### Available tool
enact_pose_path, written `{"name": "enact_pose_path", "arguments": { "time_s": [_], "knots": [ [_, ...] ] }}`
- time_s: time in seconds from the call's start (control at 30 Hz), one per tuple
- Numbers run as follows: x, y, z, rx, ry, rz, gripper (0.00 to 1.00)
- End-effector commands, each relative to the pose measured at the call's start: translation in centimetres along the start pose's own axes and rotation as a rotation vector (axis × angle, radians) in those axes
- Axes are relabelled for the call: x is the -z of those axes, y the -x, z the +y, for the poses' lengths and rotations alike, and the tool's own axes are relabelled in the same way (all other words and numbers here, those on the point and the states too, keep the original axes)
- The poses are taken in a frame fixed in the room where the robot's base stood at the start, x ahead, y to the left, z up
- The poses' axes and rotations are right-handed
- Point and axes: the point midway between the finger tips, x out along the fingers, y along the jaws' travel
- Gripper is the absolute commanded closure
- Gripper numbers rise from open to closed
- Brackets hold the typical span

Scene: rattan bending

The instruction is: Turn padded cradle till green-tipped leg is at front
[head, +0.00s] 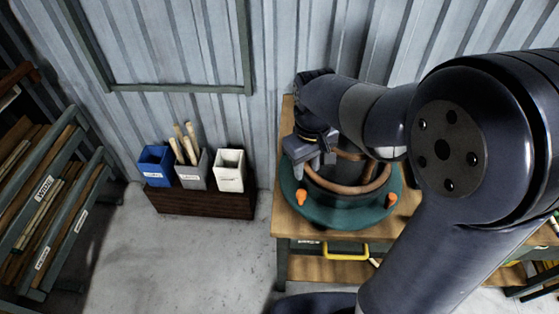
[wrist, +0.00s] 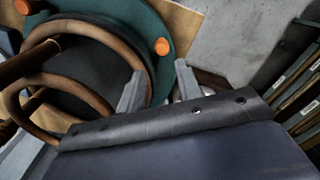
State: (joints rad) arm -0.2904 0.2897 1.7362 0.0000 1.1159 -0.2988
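The padded cradle is a dark round drum (head: 340,198) on a green round base (head: 335,215), on the wooden bench. Brown bent rattan (head: 365,188) curves around and over it. Two orange knobs stand on the base's front edge, one at left (head: 301,196) and one at right (head: 390,199). In the wrist view the rattan rings (wrist: 95,95), dark pad (wrist: 75,62) and green base (wrist: 150,20) fill the left. My gripper (head: 315,165) is at the cradle's left side. Its fingers (wrist: 158,85) are apart, the left one close to the rattan; contact is unclear. I see no green tip.
A labelled rack (head: 50,200) is at far left. A yellow handle (head: 345,250) shows under the bench top. The floor between is clear.

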Motion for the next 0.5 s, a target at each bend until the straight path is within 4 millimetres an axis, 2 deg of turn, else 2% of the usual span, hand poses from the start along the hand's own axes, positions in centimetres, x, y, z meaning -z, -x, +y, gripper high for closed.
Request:
{"name": "enact_pose_path", "arguments": {
  "time_s": [0.17, 0.5],
  "knots": [
    [0.4, -1.0, -0.1, 0.001, 0.012, -0.003, 0.67],
    [0.2, -7.3, -0.1, 0.002, 0.010, -0.005, 0.67]
  ]
}}
